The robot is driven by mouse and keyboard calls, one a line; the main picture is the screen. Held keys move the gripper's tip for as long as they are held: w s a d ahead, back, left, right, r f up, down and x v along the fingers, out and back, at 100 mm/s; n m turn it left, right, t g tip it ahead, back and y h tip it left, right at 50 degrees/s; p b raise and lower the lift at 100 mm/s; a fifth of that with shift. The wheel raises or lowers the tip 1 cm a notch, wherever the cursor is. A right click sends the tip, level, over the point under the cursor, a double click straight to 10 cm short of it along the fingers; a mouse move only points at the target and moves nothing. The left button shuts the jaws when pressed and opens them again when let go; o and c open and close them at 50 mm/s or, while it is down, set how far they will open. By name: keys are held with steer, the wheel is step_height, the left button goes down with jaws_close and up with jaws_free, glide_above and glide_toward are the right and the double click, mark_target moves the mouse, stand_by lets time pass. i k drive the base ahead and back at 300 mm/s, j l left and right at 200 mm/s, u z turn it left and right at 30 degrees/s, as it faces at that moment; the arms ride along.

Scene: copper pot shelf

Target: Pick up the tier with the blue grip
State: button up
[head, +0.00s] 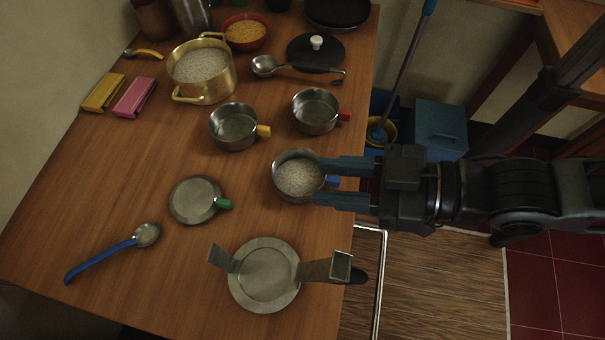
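The tier with the blue grip is a round steel pan (299,154) holding pale, rice-like grains (299,177). It stands upright near the right edge of the table. Its short blue grip (332,181) points right, toward my gripper (322,181). My gripper reaches in from the right with its two fingers apart, one on each side of the blue grip. A gap shows between the grip and the fingers. The fingertips reach the pan's right rim in the picture; I cannot tell whether they touch it or are above it.
Tiers with yellow (264,131) and red (344,116) grips stand behind. A green-gripped lid (194,200) lies left. A round metal base with uprights (265,305) stands in front.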

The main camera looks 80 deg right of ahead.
mark_target(296, 173)
steer(key=k+j, duration=0.45)
steer(key=j, duration=0.15)
steer(key=k+u, duration=0.15)
steer(key=k, duration=0.25)
steer(key=k+j+u, duration=0.15)
steer(key=k, duration=0.25)
steer(key=k+j+u, duration=0.15)
steer(key=k, duration=0.25)
steer(key=i, duration=0.5)
